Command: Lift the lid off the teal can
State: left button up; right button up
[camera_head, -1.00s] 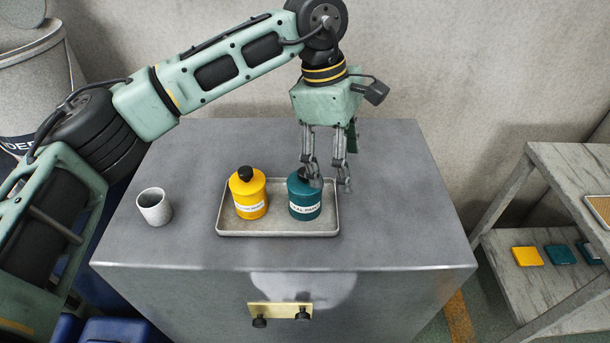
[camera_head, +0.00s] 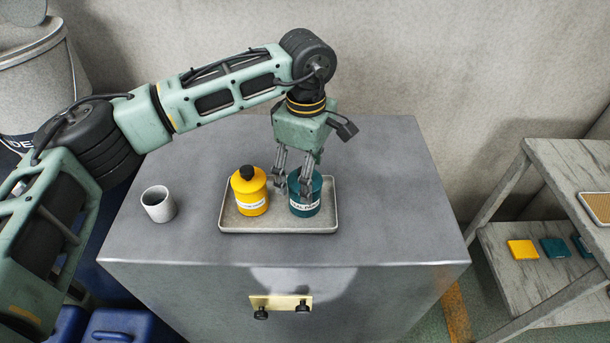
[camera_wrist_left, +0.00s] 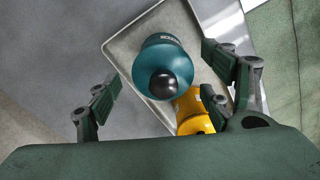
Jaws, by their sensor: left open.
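The teal can (camera_head: 305,204) stands upright on a tray (camera_head: 275,228), to the right of a yellow can (camera_head: 250,195). In the left wrist view the teal can (camera_wrist_left: 163,62) shows its lid with a round black knob (camera_wrist_left: 163,84). My left gripper (camera_head: 292,193) is open, with its fingers in front of the teal can's upper part in the head view, hiding its knob. In the left wrist view its fingers are spread to either side of the knob, and I see no contact. My right gripper is not in view.
A grey cup (camera_head: 158,204) stands left of the tray on the grey cabinet top (camera_head: 385,190). The cabinet front has a brass plate with black knobs (camera_head: 281,305). A shelf unit (camera_head: 560,165) stands at the right. The cabinet top right of the tray is clear.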

pick_arm(q)
jog(key=c, duration=1.1)
jog(key=shift+r, duration=0.1)
jog(key=shift+r, duration=0.2)
notch_tip(320, 180, up, 4)
jog(key=shift+f+b, duration=0.25)
jog(key=shift+b, duration=0.9)
jog(key=shift+s+d+r+b, duration=0.55)
jog(key=shift+s+r, duration=0.6)
jog(key=shift+s, duration=0.75)
jog(key=shift+s+d+r+b, duration=0.5)
jog(key=shift+s+r, duration=0.7)
jog(key=shift+s, duration=0.7)
jog(key=shift+s+d+r+b, duration=0.4)
jog(key=shift+s+r+b, duration=0.55)
jog(key=shift+s, duration=0.95)
jog(key=shift+r, duration=0.15)
